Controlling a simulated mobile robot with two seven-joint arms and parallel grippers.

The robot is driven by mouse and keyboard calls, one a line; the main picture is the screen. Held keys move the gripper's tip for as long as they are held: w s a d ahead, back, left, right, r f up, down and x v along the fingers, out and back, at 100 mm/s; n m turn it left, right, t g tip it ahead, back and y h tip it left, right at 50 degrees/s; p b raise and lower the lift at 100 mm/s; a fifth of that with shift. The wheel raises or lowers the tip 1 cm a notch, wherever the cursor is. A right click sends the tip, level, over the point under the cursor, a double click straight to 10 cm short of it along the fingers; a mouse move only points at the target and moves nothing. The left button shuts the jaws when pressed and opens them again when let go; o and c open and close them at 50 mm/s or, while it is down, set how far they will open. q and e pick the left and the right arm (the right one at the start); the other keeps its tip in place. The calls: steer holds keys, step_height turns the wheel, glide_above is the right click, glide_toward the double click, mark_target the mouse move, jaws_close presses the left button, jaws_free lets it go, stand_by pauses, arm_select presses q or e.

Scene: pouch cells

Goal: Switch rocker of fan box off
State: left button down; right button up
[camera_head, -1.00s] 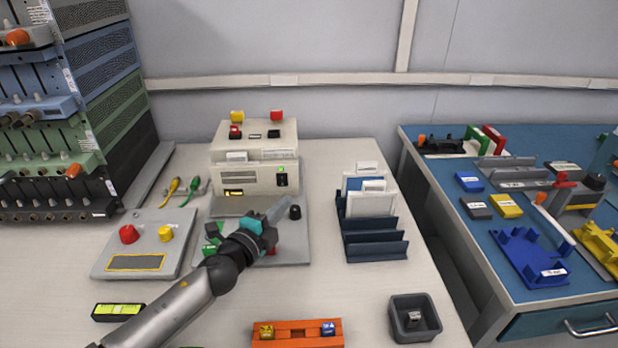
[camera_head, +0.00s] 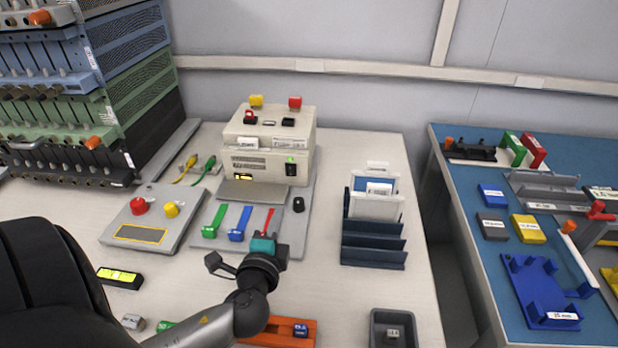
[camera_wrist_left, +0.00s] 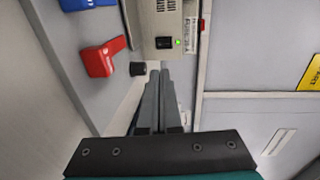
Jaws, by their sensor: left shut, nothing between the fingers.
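The beige box (camera_head: 252,168) with a vent grille, which I take as the fan box, stands at the back middle of the bench. Its black rocker (camera_head: 291,169) is on the front right, with a lit green light just above it. In the left wrist view the rocker (camera_wrist_left: 163,43) and green light show on the box face, ahead of the fingertips. My left gripper (camera_wrist_left: 154,72) is shut and empty, its fingers pointing toward the box and apart from the rocker. In the head view its teal part shows in front of the red lever; its fingertips are not clear there. My right gripper is not in view.
A black knob (camera_head: 298,204) stands in front of the rocker, near the green, blue and red levers (camera_head: 268,220). A panel with red and yellow buttons (camera_head: 118,232) is left. A dark rack (camera_head: 372,257) with cards is right; bare bench lies between.

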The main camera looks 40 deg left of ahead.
arm_select(q)
steer(key=shift+s+a+r, duration=0.1)
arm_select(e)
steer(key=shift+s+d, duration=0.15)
arm_select(q)
steer(key=shift+w+a, duration=0.15)
steer(key=shift+w, duration=0.15)
steer(key=b, duration=0.1)
glide_toward(291, 174)
steer(key=b+x, duration=0.1)
steer(key=x, duration=0.4)
steer(key=shift+b, duration=0.3)
steer(key=shift+x, duration=0.9)
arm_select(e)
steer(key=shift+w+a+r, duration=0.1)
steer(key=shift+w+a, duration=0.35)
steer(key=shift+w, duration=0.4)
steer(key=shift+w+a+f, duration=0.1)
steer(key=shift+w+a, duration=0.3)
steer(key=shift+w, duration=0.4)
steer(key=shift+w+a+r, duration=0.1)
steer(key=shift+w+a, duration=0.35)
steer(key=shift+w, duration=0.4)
